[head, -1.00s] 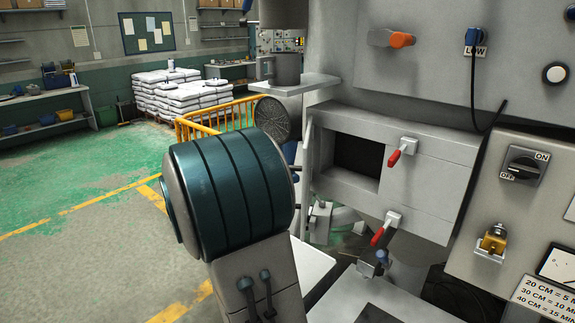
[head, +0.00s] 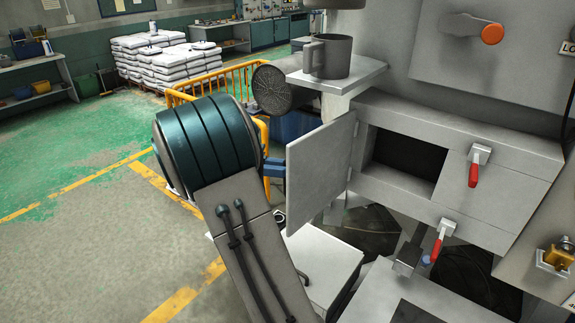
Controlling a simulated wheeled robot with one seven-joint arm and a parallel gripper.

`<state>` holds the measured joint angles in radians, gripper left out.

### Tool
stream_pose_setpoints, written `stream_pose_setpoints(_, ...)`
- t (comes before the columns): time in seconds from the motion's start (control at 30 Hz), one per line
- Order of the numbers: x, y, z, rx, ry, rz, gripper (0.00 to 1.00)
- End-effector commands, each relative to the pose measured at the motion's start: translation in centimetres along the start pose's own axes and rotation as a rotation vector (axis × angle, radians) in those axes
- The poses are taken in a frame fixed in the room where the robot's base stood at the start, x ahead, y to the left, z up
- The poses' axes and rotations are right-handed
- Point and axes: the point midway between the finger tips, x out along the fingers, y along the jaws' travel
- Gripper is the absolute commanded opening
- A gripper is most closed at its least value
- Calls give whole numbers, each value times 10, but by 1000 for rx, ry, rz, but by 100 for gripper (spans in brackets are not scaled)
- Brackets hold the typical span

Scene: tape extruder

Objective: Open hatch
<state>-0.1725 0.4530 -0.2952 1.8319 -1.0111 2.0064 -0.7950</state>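The hatch door (head: 320,173) is a flat grey panel standing open at the left side of the machine's box. The dark rectangular opening (head: 402,160) beside it is uncovered. My gripper (head: 275,167) shows only as a small blue part past my teal and grey arm, close to the door's left edge. Whether it touches the door, and how its fingers are set, I cannot tell.
A grey mug (head: 327,57) stands on a shelf (head: 362,74) above the door. A perforated round plate (head: 270,88) is left of it. A yellow railing (head: 215,82) stands behind my arm. The floor at the left (head: 75,220) is clear.

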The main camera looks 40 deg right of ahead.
Motion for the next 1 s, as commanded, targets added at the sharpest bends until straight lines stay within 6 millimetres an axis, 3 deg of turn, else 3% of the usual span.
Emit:
stream_pose_setpoints(0.47, 1, 2, 0, 0, 1, -15, 0)
stream_pose_setpoints(0.5, 1, 2, 0, 0, 1, -15, 20)
stream_pose_setpoints(0.53, 1, 2, 0, 0, 1, -15, 28)
stream_pose_setpoints(1.0, -10, 1, -1, 0, 0, -10, 28)
